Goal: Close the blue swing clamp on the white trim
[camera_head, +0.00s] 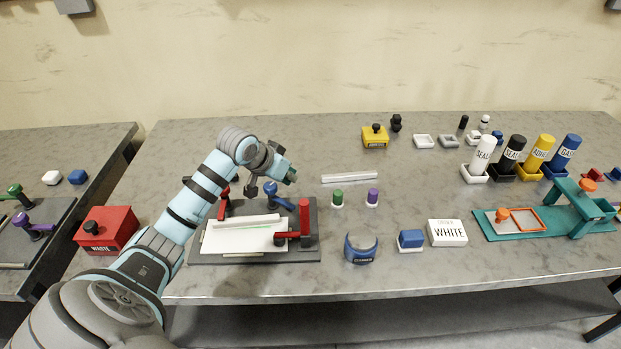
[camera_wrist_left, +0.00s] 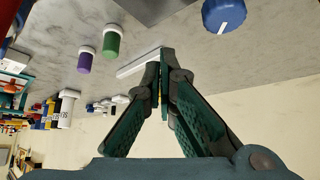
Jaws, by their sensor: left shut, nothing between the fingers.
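The blue swing clamp (camera_head: 279,197) stands at the back right of a dark fixture plate (camera_head: 200,248). Its round blue knob also shows at the top of the left wrist view (camera_wrist_left: 222,14). I cannot tell whether its arm touches anything. A white trim strip (camera_head: 240,221) lies along the back of the white panel (camera_head: 235,239) on the plate. Another white strip (camera_head: 349,178) lies loose behind; it shows in the wrist view (camera_wrist_left: 135,66). My left gripper (camera_head: 291,176) is shut and empty, above and just behind the blue clamp, apart from its knob.
Red clamps stand on the plate at front right (camera_head: 304,222) and back left (camera_head: 224,202). Green (camera_head: 338,198) and purple (camera_head: 372,197) capped pots stand to the right. A red waste box (camera_head: 108,231) is at the left.

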